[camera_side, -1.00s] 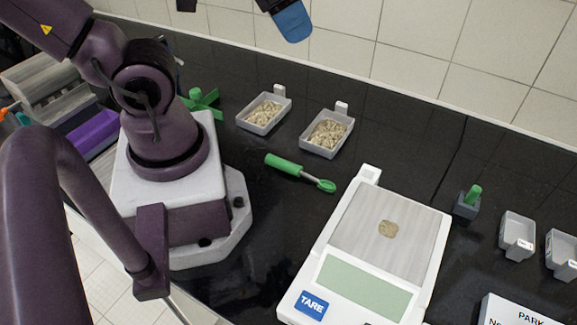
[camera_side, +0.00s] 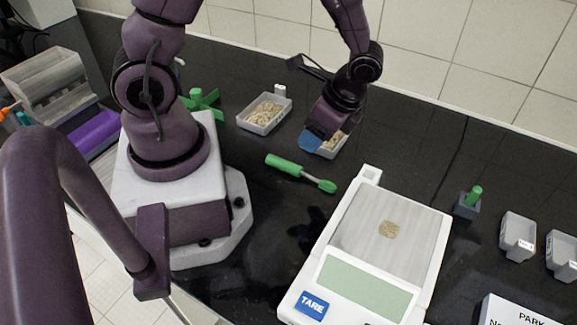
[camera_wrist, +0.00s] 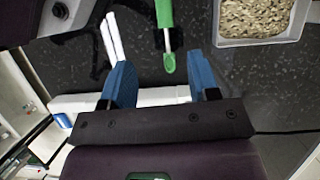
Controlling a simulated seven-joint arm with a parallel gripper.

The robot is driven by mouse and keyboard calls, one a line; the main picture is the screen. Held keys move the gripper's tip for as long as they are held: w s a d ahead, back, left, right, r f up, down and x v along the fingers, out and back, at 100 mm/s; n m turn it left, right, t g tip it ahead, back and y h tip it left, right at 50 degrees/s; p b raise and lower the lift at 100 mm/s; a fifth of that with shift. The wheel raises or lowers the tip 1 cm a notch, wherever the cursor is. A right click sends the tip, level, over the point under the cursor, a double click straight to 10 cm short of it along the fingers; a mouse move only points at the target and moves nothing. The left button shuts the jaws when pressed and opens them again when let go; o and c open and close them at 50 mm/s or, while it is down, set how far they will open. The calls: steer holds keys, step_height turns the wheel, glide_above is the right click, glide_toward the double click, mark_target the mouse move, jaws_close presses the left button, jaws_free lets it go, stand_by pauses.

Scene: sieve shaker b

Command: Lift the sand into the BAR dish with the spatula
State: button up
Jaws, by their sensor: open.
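The fingers show apart in the wrist view (camera_wrist: 158,68). Two small labelled dishes (camera_side: 517,237) (camera_side: 562,254) stand at the right; I cannot read which is BAR.
A green cross-shaped piece (camera_side: 203,99) stands near my base.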

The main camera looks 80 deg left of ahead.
mark_target(295, 165)
steer(key=x, duration=1.2)
steer(key=shift+w+a+f, duration=0.25)
steer(key=shift+f, duration=0.15)
steer(key=c, duration=1)
steer(key=shift+o, duration=0.2)
steer(key=shift+r, duration=0.1)
